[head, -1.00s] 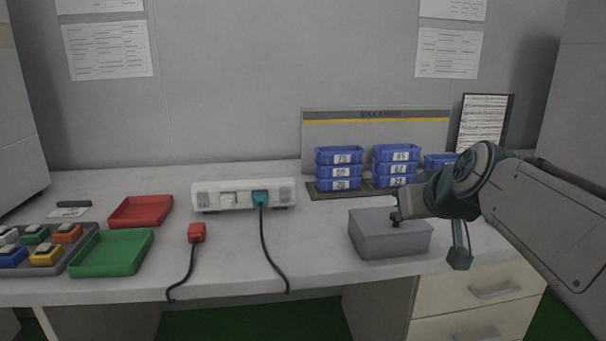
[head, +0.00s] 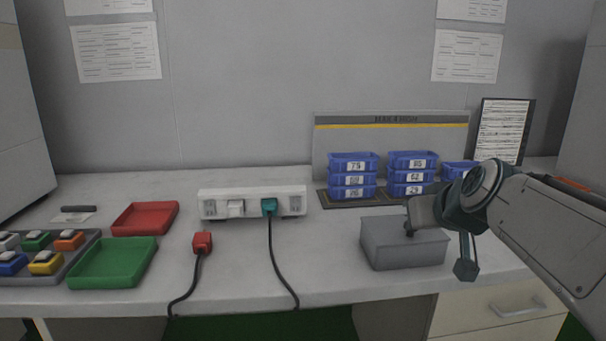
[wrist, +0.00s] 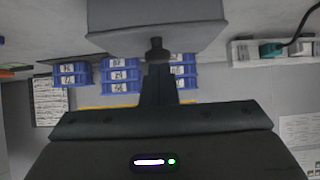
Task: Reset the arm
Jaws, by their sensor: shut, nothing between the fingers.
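My gripper (head: 408,230) is at the right of the head view, at the end of my raised arm. Its tip overlaps the top of a grey box (head: 400,252) on the bench. I cannot tell whether it touches the box. In the wrist view my gripper (wrist: 156,45) is shut, with nothing seen between the fingers. The grey box (wrist: 155,15) shows at the top of that upside-down view, just beyond the fingertips.
Stacked blue bins (head: 353,180) stand behind the box. A white power strip (head: 225,196) with a teal plug is left of them. A red plug (head: 202,242) lies in front. Red (head: 145,217) and green (head: 112,262) trays and coloured blocks are at left.

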